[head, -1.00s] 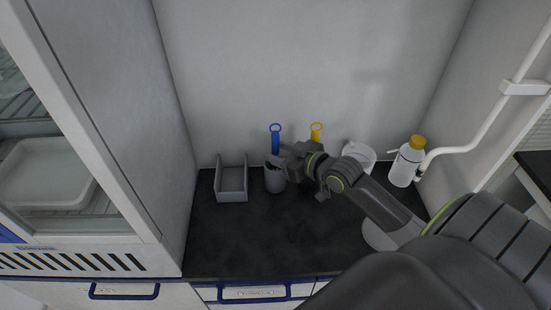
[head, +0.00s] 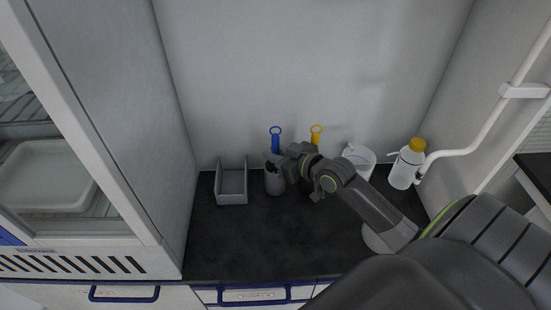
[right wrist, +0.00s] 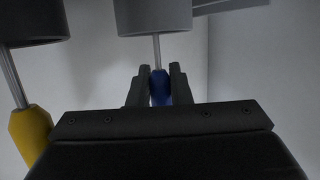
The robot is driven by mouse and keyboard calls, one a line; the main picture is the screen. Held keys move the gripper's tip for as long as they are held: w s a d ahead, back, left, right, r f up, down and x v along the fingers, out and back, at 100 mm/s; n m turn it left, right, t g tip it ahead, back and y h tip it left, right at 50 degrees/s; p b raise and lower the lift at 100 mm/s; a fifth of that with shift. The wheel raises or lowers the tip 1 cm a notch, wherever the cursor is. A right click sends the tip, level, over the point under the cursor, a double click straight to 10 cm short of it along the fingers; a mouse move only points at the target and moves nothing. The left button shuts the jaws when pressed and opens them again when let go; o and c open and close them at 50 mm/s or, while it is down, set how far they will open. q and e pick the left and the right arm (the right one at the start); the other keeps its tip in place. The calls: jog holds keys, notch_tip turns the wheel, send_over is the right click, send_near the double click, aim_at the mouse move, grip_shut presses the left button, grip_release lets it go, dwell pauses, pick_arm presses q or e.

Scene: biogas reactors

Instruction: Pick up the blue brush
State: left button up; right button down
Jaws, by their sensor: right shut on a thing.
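The blue brush (head: 275,140) stands upright in a grey cup (head: 273,184) near the back wall, its ringed handle upward. My right gripper (head: 276,161) reaches in from the right at the handle, just above the cup. In the right wrist view, which looks upside down, the two fingers (right wrist: 160,82) are shut on the blue handle (right wrist: 160,92). The thin metal shaft runs from the handle into the grey cup (right wrist: 153,18). The brush head is hidden in the cup. My left gripper is not in view.
A yellow brush (head: 316,134) stands to the right, its holder mostly hidden by my arm. A grey open bin (head: 232,186) is left of the cup. A white beaker (head: 360,155) and a yellow-capped bottle (head: 404,168) stand right. The front of the dark counter (head: 245,245) is clear.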

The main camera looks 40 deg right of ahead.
jog(key=shift+r, duration=0.1)
notch_tip(320, 180, up, 16)
jog(key=p, duration=1.5)
jog(key=shift+r, duration=0.9)
